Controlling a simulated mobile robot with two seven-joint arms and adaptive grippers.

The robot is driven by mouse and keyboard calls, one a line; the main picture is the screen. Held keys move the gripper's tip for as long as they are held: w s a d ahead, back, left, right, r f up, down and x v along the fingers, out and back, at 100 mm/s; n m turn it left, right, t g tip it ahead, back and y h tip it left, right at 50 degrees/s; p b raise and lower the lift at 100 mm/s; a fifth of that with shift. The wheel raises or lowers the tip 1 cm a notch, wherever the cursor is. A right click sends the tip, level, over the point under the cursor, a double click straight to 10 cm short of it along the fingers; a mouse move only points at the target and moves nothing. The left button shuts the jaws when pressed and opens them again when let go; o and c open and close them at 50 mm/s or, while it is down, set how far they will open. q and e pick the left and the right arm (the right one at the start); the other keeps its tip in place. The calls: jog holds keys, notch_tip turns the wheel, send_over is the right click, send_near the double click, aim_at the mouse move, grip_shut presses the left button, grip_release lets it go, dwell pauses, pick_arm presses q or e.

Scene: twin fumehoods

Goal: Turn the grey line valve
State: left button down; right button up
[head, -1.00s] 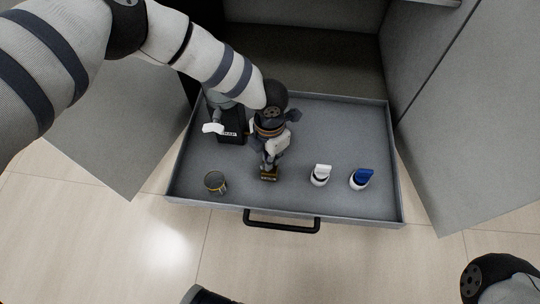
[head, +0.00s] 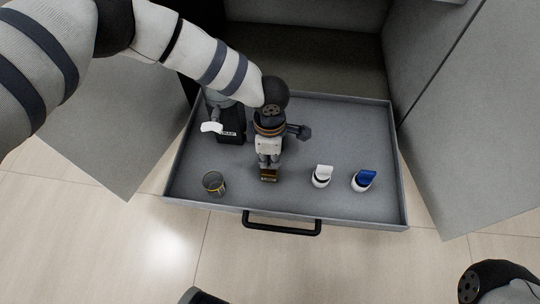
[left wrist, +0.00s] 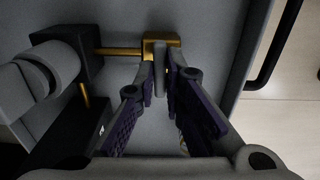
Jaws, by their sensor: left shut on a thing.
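The grey line valve shows in the left wrist view as a brass body (left wrist: 160,45) with a thin grey lever (left wrist: 161,72) standing out from it. A brass pipe joins it to a black block. In the head view its brass part (head: 268,176) shows just below my left gripper (head: 268,162), and the lever is hidden. My left gripper, also in the left wrist view (left wrist: 163,78), points down with its dark fingers closed on either side of the lever.
The valve sits in a grey pulled-out drawer (head: 335,216) with a black handle (head: 282,228). A black labelled device (head: 228,138) stands behind left. A small round container (head: 214,184), a white-topped fitting (head: 322,176) and a blue-topped fitting (head: 363,181) stand apart nearby.

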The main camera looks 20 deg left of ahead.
aim_at(269, 161)
pick_arm(q)
jog(key=shift+m, duration=0.3)
dwell(0.4)
jog(key=c, duration=1.7)
grip_release()
notch_tip(269, 161, up, 12)
